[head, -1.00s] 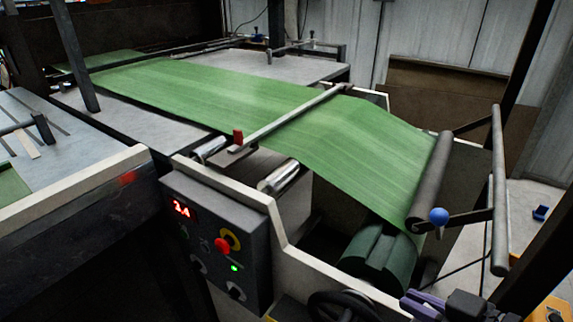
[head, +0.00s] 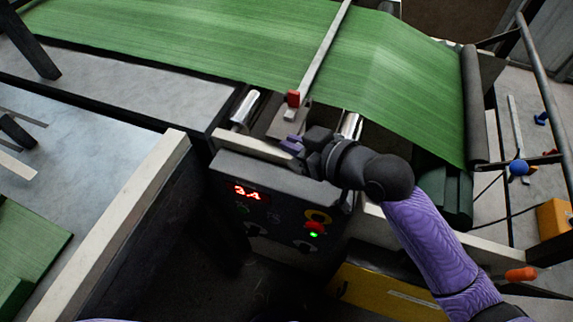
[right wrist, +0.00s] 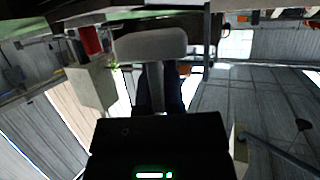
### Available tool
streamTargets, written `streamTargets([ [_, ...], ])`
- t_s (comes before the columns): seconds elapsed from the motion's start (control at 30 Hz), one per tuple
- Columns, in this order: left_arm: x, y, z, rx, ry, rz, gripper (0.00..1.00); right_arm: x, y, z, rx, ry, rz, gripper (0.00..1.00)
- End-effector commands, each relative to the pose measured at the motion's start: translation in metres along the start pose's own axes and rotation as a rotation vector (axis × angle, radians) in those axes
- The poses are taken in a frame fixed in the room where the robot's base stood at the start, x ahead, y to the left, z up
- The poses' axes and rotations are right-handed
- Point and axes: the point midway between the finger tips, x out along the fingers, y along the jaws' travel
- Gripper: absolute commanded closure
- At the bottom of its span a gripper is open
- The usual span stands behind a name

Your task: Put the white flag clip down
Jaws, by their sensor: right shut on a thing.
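My right gripper (head: 293,145) has purple fingertips and hovers at the control box's top edge, just in front of the red block on the long bar's end. In the right wrist view its dark fingers (right wrist: 158,98) are shut around the stem of a pale grey-white piece with a rounded flat head, the white flag clip (right wrist: 150,44). In the head view I cannot make out the clip; the gripper hides it. I cannot tell whether it touches the frame. My left gripper is out of view.
The green web (head: 250,45) runs under the long bar (head: 325,55) with the red block (head: 293,98). Close by are a metal roller (head: 244,110) and the control box (head: 270,205). A blue knob (head: 519,168) is at the right. A pale rail (head: 115,235) edges the left table.

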Motion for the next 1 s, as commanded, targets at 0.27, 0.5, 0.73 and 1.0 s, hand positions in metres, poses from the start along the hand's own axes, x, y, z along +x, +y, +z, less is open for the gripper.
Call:
streamTargets([
  [0.27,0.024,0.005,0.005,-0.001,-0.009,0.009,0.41,0.020,0.000,0.049,0.003,-0.002,0.001,1.00],
  [0.5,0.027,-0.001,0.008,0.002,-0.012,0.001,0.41,0.024,0.001,0.060,-0.001,0.000,0.002,1.00],
  [0.73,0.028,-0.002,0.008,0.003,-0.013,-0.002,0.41,0.025,0.001,0.062,-0.001,0.000,0.002,0.75],
  [1.0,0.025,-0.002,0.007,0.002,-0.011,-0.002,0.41,0.023,0.001,0.058,-0.001,0.002,0.003,0.75],
])
